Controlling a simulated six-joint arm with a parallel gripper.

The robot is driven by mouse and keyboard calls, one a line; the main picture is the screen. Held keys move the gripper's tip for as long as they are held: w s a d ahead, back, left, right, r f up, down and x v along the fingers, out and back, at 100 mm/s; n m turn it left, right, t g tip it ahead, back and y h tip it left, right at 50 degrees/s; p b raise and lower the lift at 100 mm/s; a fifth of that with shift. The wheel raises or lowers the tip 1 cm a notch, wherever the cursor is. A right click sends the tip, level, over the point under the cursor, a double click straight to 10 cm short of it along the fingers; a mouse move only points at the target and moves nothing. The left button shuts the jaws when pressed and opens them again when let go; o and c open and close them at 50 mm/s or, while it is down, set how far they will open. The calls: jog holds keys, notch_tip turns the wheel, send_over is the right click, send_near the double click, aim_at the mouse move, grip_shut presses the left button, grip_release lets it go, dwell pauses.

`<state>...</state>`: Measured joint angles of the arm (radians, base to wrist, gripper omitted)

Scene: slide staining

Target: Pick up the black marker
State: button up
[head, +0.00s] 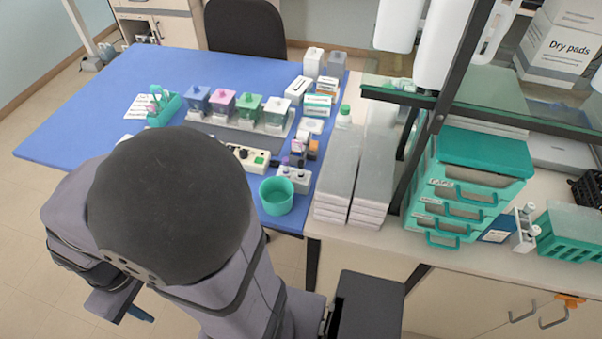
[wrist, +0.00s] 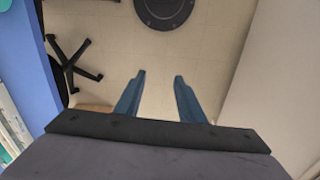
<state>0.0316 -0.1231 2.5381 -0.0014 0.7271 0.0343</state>
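In the head view a blue fingertip of my gripper (head: 140,314) shows at the lower left, below the arm and away from the table top. I cannot make out the black marker for certain in either view. Small dark items (head: 298,146) stand among bottles and boxes near the right side of the blue table, too small to identify. My arm hides part of the table's front.
A dark-framed shelf (head: 430,125) and teal drawers (head: 465,185) stand to the right. The table's left part is clear.

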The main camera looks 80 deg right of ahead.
jog(key=w+d+r+m+b, duration=0.1)
jog(key=d+m, duration=0.7)
jog(key=d, duration=0.4)
jog(key=w+d+r+m, duration=0.1)
jog(key=w+d+m, duration=0.1)
jog(key=d+m, duration=0.8)
jog(key=m+b, duration=0.1)
jog(key=m, duration=1.4)
send_over(301, 162)
jog(key=shift+w+a+r, duration=0.1)
jog(key=shift+w+r, duration=0.1)
jog(key=shift+r, duration=0.1)
jog(key=shift+s, duration=0.4)
jog(key=shift+w+f+p, duration=0.2)
jog(key=shift+f+p, duration=1.25)
jog(key=shift+f, duration=2.2)
grip_shut()
